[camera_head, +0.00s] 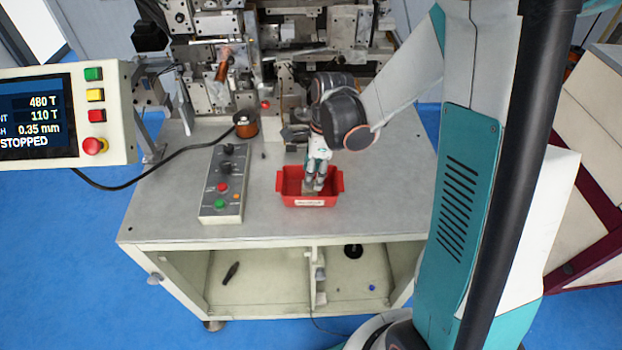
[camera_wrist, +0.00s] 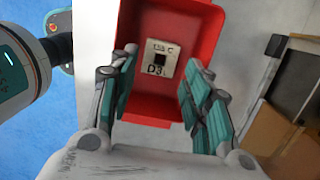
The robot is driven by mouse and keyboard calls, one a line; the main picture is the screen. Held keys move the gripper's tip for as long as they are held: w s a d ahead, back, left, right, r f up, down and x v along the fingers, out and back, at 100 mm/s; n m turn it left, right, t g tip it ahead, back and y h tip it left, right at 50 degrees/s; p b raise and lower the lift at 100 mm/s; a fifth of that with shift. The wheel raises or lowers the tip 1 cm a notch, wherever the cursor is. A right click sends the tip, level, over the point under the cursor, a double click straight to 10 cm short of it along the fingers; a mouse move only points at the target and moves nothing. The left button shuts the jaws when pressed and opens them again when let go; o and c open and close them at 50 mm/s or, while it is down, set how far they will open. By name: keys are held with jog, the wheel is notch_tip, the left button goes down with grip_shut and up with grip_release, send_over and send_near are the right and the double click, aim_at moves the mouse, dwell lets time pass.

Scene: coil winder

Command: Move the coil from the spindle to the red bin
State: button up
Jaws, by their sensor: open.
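The red bin (camera_head: 290,188) stands on the table's front right and fills the upper middle of the wrist view (camera_wrist: 205,40). A pale square-faced piece (camera_wrist: 160,58), with a dark central opening and printed marks including "D3", is inside the bin. It looks like the coil's end face, but its windings are hidden. My gripper (camera_head: 316,184) points down into the bin. In the wrist view its teal-padded fingers (camera_wrist: 158,90) are spread apart, with clear gaps to the piece on both sides. I cannot make out a bare spindle for certain on the machine.
The winding machine (camera_head: 290,50) with copper-coloured parts stands behind. A copper wire spool (camera_head: 245,125) is at the table's back. A button box (camera_head: 223,185) lies left of the bin. The monitor (camera_head: 60,115) reads "STOPPED". Bare tabletop (camera_head: 385,200) is right of the bin.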

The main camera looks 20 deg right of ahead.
notch_tip(320, 180, up, 7)
jog(key=d+p, duration=0.1)
jog(key=s+a+r+n+t+h, duration=0.1)
jog(key=s+r+n+t, duration=0.2)
jog(key=s+r+n, duration=0.3)
jog(key=s+a+r+n+t, duration=0.1)
jog(key=s+r+n+t, duration=0.2)
jog(key=s+r+n, duration=0.4)
jog(key=shift+s+n+t+h, duration=0.4)
jog(key=shift+s+n, duration=0.45)
jog(key=shift+n, duration=3.75)
notch_tip(320, 180, down, 10)
jog(key=b, duration=1)
